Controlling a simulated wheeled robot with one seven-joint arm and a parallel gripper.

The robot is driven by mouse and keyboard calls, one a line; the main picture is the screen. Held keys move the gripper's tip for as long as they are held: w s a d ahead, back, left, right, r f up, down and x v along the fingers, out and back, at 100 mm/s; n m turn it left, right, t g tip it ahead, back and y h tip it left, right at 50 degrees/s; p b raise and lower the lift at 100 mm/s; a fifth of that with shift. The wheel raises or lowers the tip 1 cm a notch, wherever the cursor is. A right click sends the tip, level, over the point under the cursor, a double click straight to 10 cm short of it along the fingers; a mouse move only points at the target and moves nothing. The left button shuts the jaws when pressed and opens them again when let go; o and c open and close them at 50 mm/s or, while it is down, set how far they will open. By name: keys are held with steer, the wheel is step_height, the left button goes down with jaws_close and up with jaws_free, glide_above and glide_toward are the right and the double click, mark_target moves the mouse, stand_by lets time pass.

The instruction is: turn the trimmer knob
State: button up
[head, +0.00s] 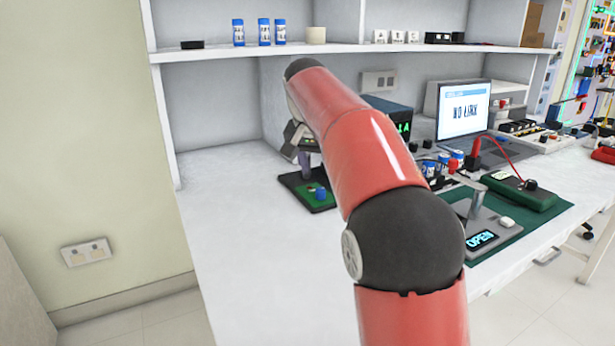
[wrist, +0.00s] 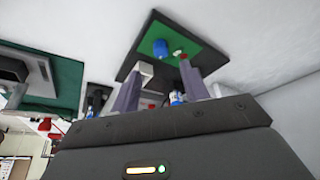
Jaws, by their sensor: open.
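A dark board with a green face (head: 304,190) lies on the white bench. A blue knob (head: 320,193), likely the trimmer knob, stands on it. My gripper (head: 306,172) hangs over the board, partly hidden by my arm. In the wrist view my gripper (wrist: 165,68) is open, with a finger on each side and nothing seen held. There the blue knob (wrist: 160,48) shows on the green face (wrist: 197,62), just beyond the fingertips and apart from them. A small red-and-white part (wrist: 180,54) sits beside the right fingertip; I cannot tell whether they touch.
A screen reading "NO LINK" (head: 463,109) stands to the right. A device showing "OPEN" (head: 481,239) sits on a green mat (head: 540,217), near a green meter with a red lead (head: 520,192). The bench left of the board is clear. A shelf (head: 340,48) runs above.

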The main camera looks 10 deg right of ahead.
mark_target(320, 189)
steer(key=shift+x, duration=3.95)
steer(key=shift+w+r, duration=0.1)
steer(key=shift+w, duration=0.05)
jaws_close()
steer(key=shift+n+y, duration=0.4)
steer(key=shift+n, duration=0.7)
jaws_free()
